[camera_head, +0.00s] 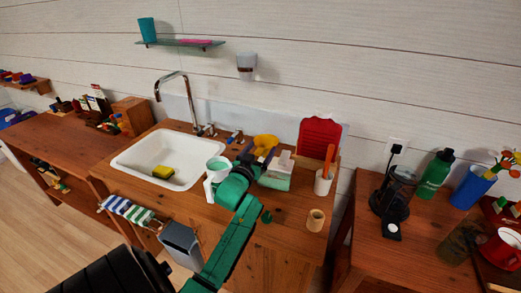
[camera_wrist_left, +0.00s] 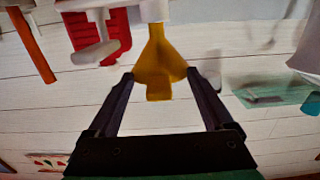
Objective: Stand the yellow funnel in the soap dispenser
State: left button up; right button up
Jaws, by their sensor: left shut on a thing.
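My left gripper (camera_head: 257,157) is over the counter right of the sink and is shut on the yellow funnel (camera_head: 265,141). In the left wrist view the funnel (camera_wrist_left: 158,58) sits between the two dark fingers (camera_wrist_left: 162,82), its narrow end toward the picture's top. That end meets or overlaps a white object (camera_wrist_left: 153,9), perhaps the soap dispenser, cut off by the picture's edge. I cannot tell whether the spout is inside it. In the head view my gripper and the funnel hide what is there. My right gripper is not in view.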

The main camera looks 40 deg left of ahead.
pick_arm(q)
jog(key=shift+f+b, duration=0.65)
jog(key=shift+f, duration=0.35)
jog(key=o, duration=1.3)
jog(key=shift+o, duration=0.2)
jog(key=b+v, duration=0.2)
jog(key=v, duration=1.2)
jog(key=shift+s+b, duration=0.3)
jog(key=shift+b, duration=0.05)
jog(key=shift+d, duration=0.1)
